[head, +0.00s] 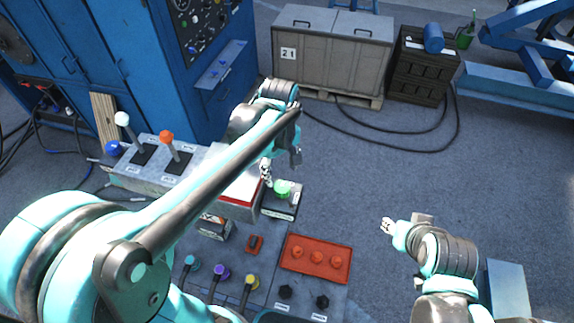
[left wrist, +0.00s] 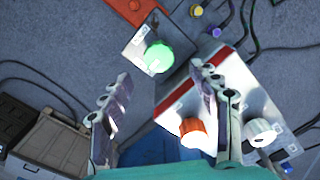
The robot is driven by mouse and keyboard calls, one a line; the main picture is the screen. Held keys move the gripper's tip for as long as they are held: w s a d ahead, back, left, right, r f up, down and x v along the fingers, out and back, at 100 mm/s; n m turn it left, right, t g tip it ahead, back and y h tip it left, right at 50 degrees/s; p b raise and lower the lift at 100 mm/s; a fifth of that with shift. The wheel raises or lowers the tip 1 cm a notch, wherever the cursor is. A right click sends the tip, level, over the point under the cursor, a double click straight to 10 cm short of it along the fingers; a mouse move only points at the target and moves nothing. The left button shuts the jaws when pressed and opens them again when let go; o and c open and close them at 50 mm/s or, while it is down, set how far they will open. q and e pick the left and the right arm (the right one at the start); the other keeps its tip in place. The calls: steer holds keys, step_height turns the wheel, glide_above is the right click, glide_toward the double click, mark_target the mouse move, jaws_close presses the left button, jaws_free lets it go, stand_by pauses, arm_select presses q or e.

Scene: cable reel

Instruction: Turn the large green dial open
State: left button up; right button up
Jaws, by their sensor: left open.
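The large green dial (head: 282,188) sits on top of a small grey box (head: 284,208) at the right end of the control console. It also shows in the left wrist view (left wrist: 158,57), ahead of and between my fingers. My left gripper (head: 280,166) is just behind the dial in the head view, pointing down toward it. In the left wrist view its two fingers (left wrist: 165,92) are spread and empty, apart from the dial. My right gripper (head: 386,227) is at the right over the floor, away from the dial; its jaws are too small to judge.
A red-edged box (head: 238,193) stands beside the dial box. Levers with white (head: 122,118) and orange (head: 166,136) knobs rise at the left. A red panel (head: 316,259) and coloured knobs lie in front. A blue cabinet (head: 130,50) stands behind; open floor lies to the right.

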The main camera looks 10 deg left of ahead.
mark_target(282, 186)
arm_select(q)
steer(key=shift+w+f, duration=0.1)
steer(key=shift+w, duration=0.1)
steer(key=shift+f, duration=0.35)
step_height(282, 186, down, 7)
steer(key=shift+r, duration=0.15)
steer(key=shift+s, duration=0.1)
steer(key=c, duration=1.2)
